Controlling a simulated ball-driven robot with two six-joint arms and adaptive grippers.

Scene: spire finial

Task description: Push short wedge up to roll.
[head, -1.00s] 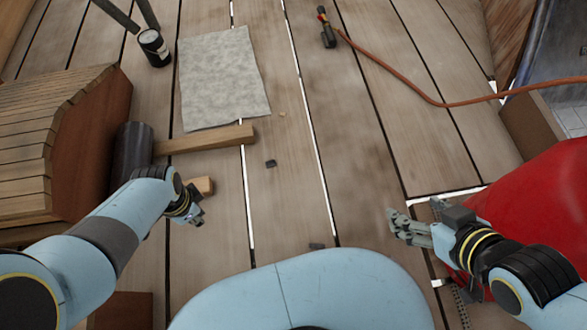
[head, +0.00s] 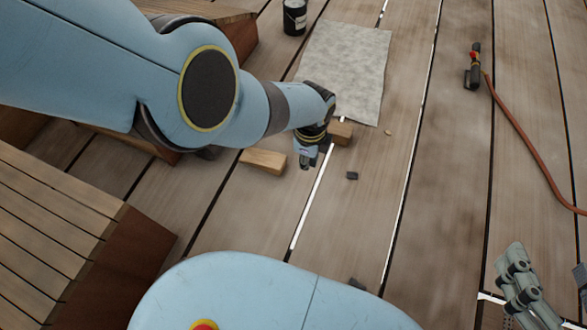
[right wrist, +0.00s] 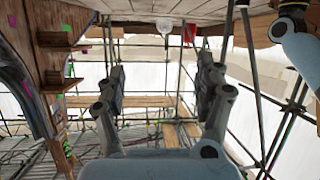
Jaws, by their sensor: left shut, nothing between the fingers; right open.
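The short wedge (head: 263,162) is a small pale wooden block lying on the deck boards, left of my left gripper (head: 305,160). My left gripper is shut and empty, low over the deck, with a gap to the short wedge. The end of a longer wooden wedge (head: 341,132) shows just behind it; my left arm covers the rest. The roll is almost wholly hidden behind my left arm; a dark bit (head: 208,153) below the arm may be part of it. My right gripper (head: 515,265) is open and empty at the lower right; its spread fingers show in the right wrist view (right wrist: 163,75).
A small dark piece (head: 352,175) lies on the boards. A slatted wooden structure (head: 50,235) stands at left. A tool (head: 473,72) with an orange hose lies at right.

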